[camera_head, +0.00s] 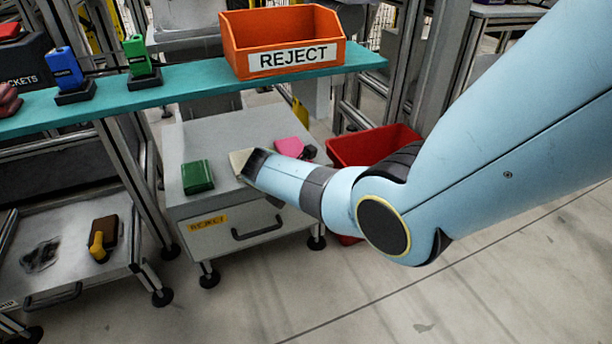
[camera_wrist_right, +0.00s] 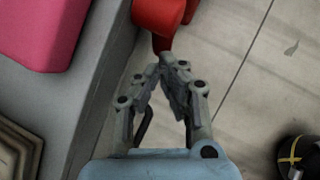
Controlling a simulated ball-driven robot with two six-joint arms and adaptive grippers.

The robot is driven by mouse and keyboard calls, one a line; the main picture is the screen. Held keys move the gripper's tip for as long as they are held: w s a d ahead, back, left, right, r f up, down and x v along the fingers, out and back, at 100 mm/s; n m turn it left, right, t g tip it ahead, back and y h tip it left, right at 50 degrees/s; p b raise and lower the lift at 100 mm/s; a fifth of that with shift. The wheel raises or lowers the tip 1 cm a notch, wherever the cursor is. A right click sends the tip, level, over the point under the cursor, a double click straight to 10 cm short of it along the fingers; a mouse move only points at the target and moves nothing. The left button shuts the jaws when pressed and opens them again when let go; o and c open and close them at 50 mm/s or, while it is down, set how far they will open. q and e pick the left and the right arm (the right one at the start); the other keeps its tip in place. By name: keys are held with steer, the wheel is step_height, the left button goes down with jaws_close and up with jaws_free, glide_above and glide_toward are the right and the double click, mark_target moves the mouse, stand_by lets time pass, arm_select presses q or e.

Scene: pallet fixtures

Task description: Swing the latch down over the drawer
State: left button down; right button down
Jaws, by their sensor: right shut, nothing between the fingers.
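The grey cabinet (camera_head: 215,140) has a drawer (camera_head: 215,243) in its front with a dark bar handle (camera_head: 258,229) and a yellow REJECT label (camera_head: 208,222). The drawer looks closed. A red rounded part (camera_wrist_right: 158,14), which looks like the latch, is at the top of the right wrist view, beside the cabinet's edge. My arm hides that place in the head view. My right gripper (camera_wrist_right: 172,68) is shut and empty, in front of the cabinet face, with its fingertips just short of the red part. I cannot tell whether they touch. My left gripper is not in view.
On the cabinet top are a green block (camera_head: 197,177), a pink block (camera_head: 289,147) and a pale stacked piece (camera_wrist_right: 14,150). A red bin (camera_head: 375,145) stands to the right. A teal shelf (camera_head: 195,82) with an orange REJECT bin (camera_head: 283,40) is behind. Floor in front is clear.

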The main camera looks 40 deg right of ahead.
steer(key=shift+s+d+f, duration=0.1)
steer(key=shift+d+f, duration=0.2)
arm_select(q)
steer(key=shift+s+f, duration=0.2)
arm_select(e)
steer(key=shift+d+f, duration=0.15)
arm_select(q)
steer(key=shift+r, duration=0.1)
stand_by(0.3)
